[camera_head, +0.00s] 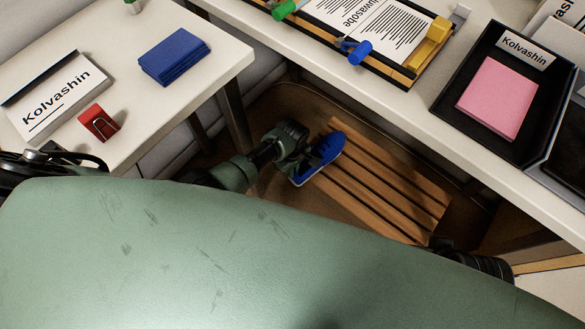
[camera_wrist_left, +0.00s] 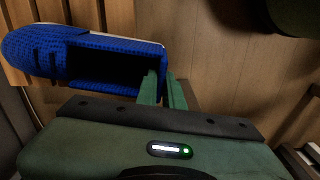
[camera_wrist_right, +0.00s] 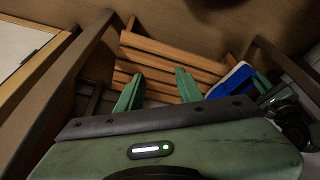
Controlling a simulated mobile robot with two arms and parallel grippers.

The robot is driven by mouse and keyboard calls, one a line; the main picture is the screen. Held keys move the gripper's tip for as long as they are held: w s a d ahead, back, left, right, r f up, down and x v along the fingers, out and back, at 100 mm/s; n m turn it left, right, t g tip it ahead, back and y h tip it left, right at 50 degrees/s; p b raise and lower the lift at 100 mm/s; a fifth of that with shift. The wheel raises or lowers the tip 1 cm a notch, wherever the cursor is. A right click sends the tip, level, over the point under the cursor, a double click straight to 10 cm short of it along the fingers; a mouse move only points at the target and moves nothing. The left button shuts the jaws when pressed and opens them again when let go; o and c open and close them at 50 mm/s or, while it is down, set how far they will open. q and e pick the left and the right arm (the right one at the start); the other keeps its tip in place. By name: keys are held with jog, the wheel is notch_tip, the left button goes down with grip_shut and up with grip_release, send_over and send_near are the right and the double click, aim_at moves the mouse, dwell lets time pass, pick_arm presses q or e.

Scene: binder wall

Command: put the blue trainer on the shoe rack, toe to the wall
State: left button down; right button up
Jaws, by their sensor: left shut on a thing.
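The blue trainer (camera_head: 329,146), with a pale sole, is over the upper left end of the slatted wooden shoe rack (camera_head: 392,187). Its toe points up and right in the head view, under the desk. My left gripper (camera_wrist_left: 163,88) is shut on the heel end of the trainer (camera_wrist_left: 30,48), the opening facing the camera. I cannot tell whether the sole touches the slats. My right gripper (camera_wrist_right: 158,77) is open and empty, in front of the rack (camera_wrist_right: 165,60); the trainer (camera_wrist_right: 230,80) is to its right in that view.
A white desk (camera_head: 335,62) overhangs the rack, carrying a clipboard, a black tray (camera_head: 460,120) and pink paper (camera_head: 501,97). A second table (camera_head: 150,105) at left holds blue cloths (camera_head: 174,56) and a red clip (camera_head: 99,122). Most rack slats are bare.

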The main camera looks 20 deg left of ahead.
pick_arm(q)
jog(key=c, duration=1.5)
grip_release()
